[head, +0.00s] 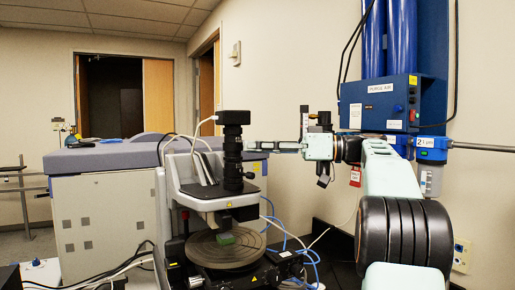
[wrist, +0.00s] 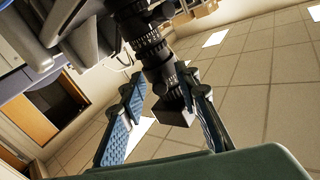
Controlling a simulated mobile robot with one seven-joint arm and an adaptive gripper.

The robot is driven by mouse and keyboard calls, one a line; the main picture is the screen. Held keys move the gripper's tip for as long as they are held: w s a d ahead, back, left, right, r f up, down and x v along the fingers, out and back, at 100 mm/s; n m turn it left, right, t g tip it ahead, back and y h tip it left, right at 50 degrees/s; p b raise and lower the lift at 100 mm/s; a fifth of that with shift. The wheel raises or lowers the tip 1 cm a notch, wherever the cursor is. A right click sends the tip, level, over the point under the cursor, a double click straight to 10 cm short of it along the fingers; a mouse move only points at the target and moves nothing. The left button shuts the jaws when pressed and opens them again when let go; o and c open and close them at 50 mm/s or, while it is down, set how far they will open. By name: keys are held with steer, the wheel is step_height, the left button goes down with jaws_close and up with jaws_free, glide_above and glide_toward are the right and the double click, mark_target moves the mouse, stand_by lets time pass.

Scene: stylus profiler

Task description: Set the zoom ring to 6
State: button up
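The black zoom tube (head: 233,150) stands upright on the profiler head, with a camera box (head: 233,117) on top. In the wrist view the tube runs diagonally, and a ring with small white marks (wrist: 150,45) shows on it; I cannot read its setting. My gripper (head: 252,147) points left at the tube at mid-height, its fingertips close to the tube's right side. In the wrist view my gripper (wrist: 165,78) is open, with one blue-padded finger on each side of the tube's line and visible gaps. I cannot tell whether the fingertips reach around it.
A blue purge-air unit (head: 380,103) hangs on the wall at right. A large grey cabinet (head: 105,215) stands at left.

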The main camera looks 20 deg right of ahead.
steer(key=v, duration=1.2)
stand_by(0.4)
